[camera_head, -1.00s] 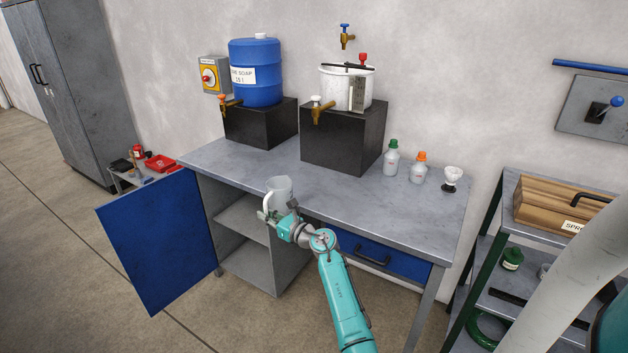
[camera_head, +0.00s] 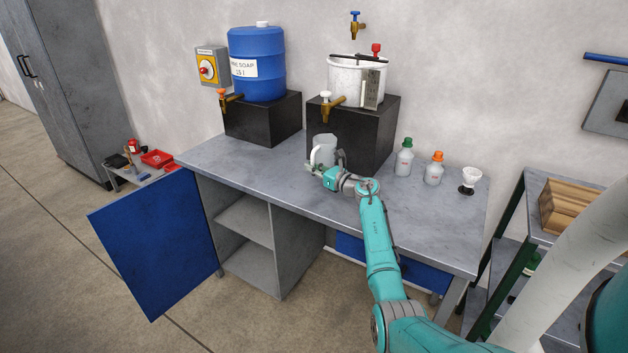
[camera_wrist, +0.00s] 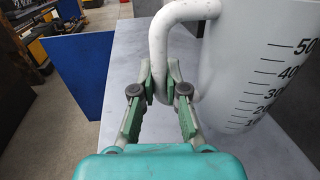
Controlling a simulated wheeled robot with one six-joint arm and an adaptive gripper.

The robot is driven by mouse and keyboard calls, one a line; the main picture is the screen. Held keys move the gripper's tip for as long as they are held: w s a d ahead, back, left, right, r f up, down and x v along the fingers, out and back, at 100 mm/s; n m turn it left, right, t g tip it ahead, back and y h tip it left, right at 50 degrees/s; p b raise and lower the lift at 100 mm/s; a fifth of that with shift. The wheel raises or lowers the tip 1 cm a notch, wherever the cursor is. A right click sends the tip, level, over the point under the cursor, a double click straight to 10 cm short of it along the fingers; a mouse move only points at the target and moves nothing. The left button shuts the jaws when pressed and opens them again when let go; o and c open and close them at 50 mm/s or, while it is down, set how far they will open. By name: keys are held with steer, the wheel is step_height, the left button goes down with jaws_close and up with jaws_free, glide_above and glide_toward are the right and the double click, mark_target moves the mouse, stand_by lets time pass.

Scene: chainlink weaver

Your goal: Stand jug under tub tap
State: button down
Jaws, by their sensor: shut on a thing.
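The jug (camera_head: 326,149) is whitish and upright, over the bench top in front of the right black block. Its graduated side (camera_wrist: 255,65) and handle (camera_wrist: 168,35) fill the right of the wrist view. My gripper (camera_head: 316,169) is shut on the jug's handle; the fingers also show in the wrist view (camera_wrist: 160,92). The white tub (camera_head: 350,80) stands on the black block. Its brass tap (camera_head: 327,109) with a white knob sticks out above the jug, slightly apart from it. I cannot tell whether the jug's base touches the bench.
A blue soap drum (camera_head: 257,70) with its own tap stands on the left black block (camera_head: 262,118). Two bottles (camera_head: 404,160) and a small white cup-shaped item (camera_head: 471,178) stand right on the bench (camera_head: 235,165). A blue cabinet door (camera_head: 155,240) hangs open at left.

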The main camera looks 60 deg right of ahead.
steer(key=shift+f, duration=2.4)
steer(key=shift+f, duration=0.15)
steer(key=c, duration=1.2)
jaws_free()
steer(key=s, duration=0.4)
steer(key=s+a, duration=0.1)
steer(key=s, duration=0.7)
steer(key=shift+a, duration=0.25)
